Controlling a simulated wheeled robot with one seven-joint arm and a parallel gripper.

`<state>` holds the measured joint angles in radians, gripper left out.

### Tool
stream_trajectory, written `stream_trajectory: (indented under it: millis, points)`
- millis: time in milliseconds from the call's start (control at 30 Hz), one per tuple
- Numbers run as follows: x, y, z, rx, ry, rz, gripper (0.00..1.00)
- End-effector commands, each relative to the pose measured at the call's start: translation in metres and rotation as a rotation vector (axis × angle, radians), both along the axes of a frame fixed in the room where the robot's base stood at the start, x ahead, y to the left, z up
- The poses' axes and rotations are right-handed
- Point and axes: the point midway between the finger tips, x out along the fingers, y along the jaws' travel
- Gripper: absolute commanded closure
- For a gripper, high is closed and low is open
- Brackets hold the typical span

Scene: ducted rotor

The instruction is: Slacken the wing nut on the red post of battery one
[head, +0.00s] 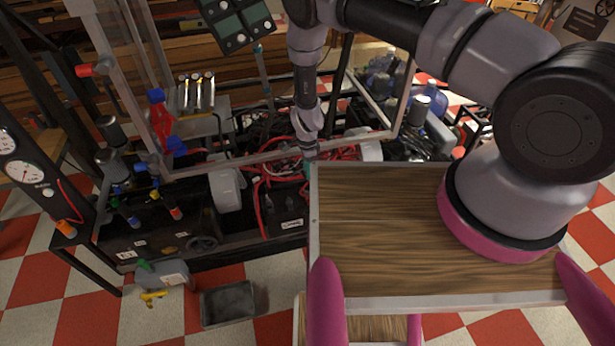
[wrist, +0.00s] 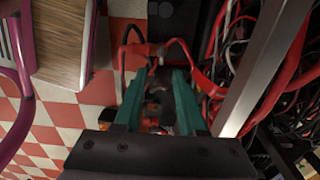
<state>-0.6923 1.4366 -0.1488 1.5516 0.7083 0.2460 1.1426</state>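In the wrist view my gripper (wrist: 159,76) has its two teal fingers apart, with a clear gap between them. A red cable (wrist: 178,43) loops just past the fingertips, beside a dark block. Small orange-red and grey parts (wrist: 154,112) show between the fingers, too blurred to name. I cannot make out the wing nut, the red post or which battery this is. In the head view the gripper (head: 308,164) points down at the wooden board's left edge, and its tips are mostly hidden. A black box with a white label (head: 291,224) is below it, among red cables.
A metal frame bar (wrist: 262,75) runs close on the right in the wrist view, with tangled cables beyond. The wooden-topped board (head: 380,240) is right of the gripper in the head view. A grey tray (head: 228,304) lies on the checkered floor.

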Motion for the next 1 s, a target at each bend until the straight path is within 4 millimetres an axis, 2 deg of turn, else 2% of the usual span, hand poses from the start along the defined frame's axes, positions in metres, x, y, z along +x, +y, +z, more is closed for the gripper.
stream_trajectory:
  millis: [167, 500, 700, 1000]
  points:
    - [-0.001, 0.0, -0.011, -0.002, 0.002, 0.0, 0.6]
    - [-0.001, -0.001, -0.072, -0.002, 0.002, 0.0, 0.6]
    - [-0.001, 0.0, -0.1, -0.002, 0.002, 0.001, 0.6]
    - [-0.001, 0.0, -0.109, 0.0, 0.001, 0.0, 0.6]
